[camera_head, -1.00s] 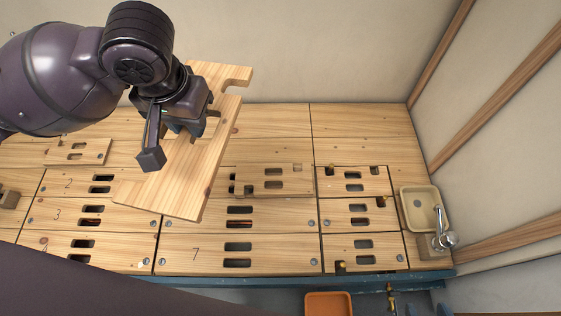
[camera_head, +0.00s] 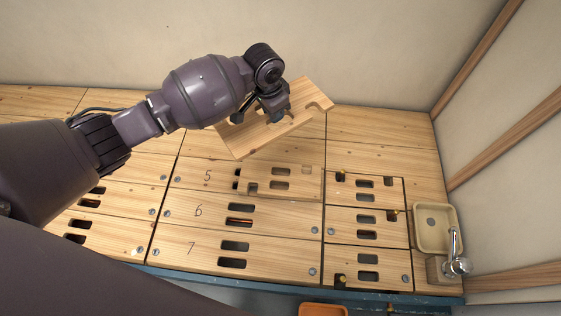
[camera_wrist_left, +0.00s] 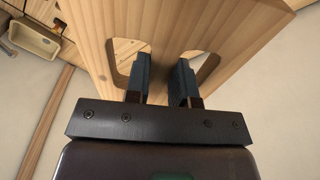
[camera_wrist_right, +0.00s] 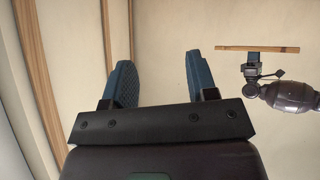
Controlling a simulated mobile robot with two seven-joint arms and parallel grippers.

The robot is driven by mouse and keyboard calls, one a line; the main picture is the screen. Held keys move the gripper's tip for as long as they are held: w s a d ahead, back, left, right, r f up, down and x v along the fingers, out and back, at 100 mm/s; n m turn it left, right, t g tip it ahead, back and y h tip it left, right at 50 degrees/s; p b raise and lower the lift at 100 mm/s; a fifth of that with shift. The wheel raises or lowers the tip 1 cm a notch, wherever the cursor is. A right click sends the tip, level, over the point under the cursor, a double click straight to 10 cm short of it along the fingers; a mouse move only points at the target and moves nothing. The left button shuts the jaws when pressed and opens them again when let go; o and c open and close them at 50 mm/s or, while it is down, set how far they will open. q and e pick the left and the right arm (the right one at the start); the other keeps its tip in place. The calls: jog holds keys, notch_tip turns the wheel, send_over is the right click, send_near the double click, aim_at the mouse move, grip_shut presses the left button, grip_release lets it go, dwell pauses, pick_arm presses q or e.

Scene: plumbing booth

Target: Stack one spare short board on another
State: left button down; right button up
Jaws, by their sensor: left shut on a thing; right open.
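My left gripper (camera_head: 274,112) is shut on a pale wooden board (camera_head: 300,110) and holds it above the back of the bench. The held board is tilted and has notched corners. In the left wrist view the fingers (camera_wrist_left: 162,80) grip the bridge between two slots of the board (camera_wrist_left: 220,30). Another short board (camera_head: 300,184) with two slots lies flat on the bench beside the number 5, below the held board in the picture. My right gripper (camera_wrist_right: 158,82) is open and empty, facing the wall. The held board (camera_wrist_right: 257,48) also shows edge-on in the right wrist view.
The bench has numbered slotted panels (camera_head: 285,246) and smaller panels at the right with brass-coloured pieces (camera_head: 342,278). A beige basin (camera_head: 424,244) with a chrome tap (camera_head: 456,264) stands at the right end. An orange bin (camera_head: 323,309) is at the front. Walls close the back and right.

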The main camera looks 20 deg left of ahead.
pick_arm(q)
notch_tip(320, 180, down, 13)
jog(key=w+d+m+b, duration=0.1)
jog(key=m, duration=0.3)
jog(key=m+g+b, duration=0.1)
jog(key=m+b, duration=0.1)
jog(key=m, duration=0.2)
send_over(281, 178)
notch_tip(281, 178, down, 11)
jog(key=shift+h, duration=0.3)
jog(key=f, duration=0.1)
jog(key=f+b, duration=0.1)
jog(key=f, duration=0.1)
jog(key=f+b, duration=0.1)
jog(key=shift+s+a+f, duration=0.2)
jog(key=shift+s+f, duration=0.1)
jog(key=shift+w+f+b, duration=0.1)
jog(key=shift+f+b, duration=0.35)
jog(key=shift+b, duration=0.05)
jog(key=shift+w, duration=0.1)
pick_arm(e)
jog(key=shift+w+d+t, duration=0.3)
jog(key=shift+d+t, duration=0.05)
jog(key=shift+t, duration=0.75)
pick_arm(q)
jog(key=shift+f, duration=0.1)
jog(key=shift+f, duration=1.3)
